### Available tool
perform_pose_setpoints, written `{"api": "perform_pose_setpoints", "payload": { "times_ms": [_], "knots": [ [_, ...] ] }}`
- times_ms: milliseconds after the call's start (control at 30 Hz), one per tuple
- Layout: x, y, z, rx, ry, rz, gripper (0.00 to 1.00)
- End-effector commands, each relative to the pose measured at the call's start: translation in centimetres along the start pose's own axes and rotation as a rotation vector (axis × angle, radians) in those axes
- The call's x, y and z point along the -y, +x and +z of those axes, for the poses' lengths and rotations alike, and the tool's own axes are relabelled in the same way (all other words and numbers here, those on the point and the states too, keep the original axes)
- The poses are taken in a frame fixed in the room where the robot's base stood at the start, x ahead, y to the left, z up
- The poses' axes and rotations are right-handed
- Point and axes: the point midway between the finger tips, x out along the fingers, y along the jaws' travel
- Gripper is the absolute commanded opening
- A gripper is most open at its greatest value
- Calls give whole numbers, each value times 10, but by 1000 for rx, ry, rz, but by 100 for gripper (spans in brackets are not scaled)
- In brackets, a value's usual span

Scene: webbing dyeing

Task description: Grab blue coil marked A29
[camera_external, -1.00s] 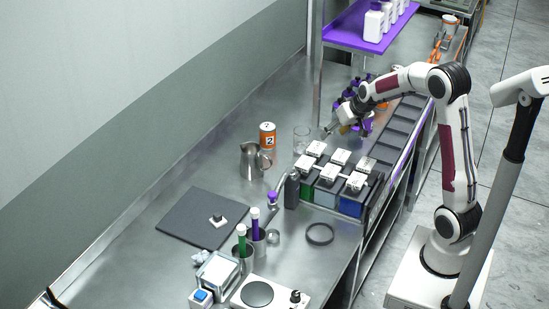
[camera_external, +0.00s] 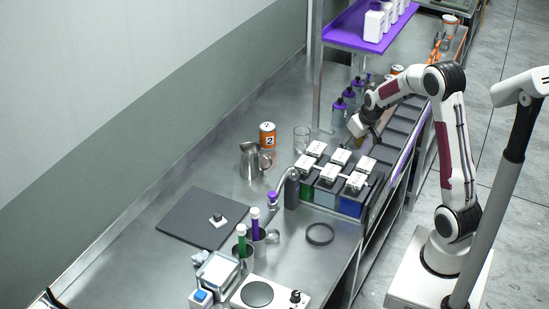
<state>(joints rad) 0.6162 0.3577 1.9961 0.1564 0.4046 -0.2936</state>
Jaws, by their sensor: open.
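I cannot make out a coil or the mark A29 at this size. A rack of several dark-framed boxes with white tagged tops (camera_external: 340,158) stands on the bench. Its front row shows a green front (camera_external: 305,190), a paler grey-blue one (camera_external: 325,197) and a deep blue one (camera_external: 351,205). The writing on the tops is too small to read. My gripper (camera_external: 354,130) is open, pointing down and left above the bench, just behind the rack. I see nothing between its fingers.
Purple-capped bottles (camera_external: 338,108) stand behind my gripper, and a clear glass (camera_external: 301,138) to its left. A row of dark empty compartments (camera_external: 398,126) runs along the right edge. A steel pitcher (camera_external: 250,160) and an orange can (camera_external: 267,135) stand left of the rack.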

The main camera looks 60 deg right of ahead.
Motion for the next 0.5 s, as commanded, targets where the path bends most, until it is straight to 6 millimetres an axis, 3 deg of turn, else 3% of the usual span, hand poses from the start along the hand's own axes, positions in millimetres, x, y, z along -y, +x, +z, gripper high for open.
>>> {"api": "perform_pose_setpoints", "payload": {
  "times_ms": [167, 500],
  "knots": [
    [0, 10, 0, 1, 0, 0, 51],
    [0, 11, -1, -1, 1, 0, 51]
  ]
}}
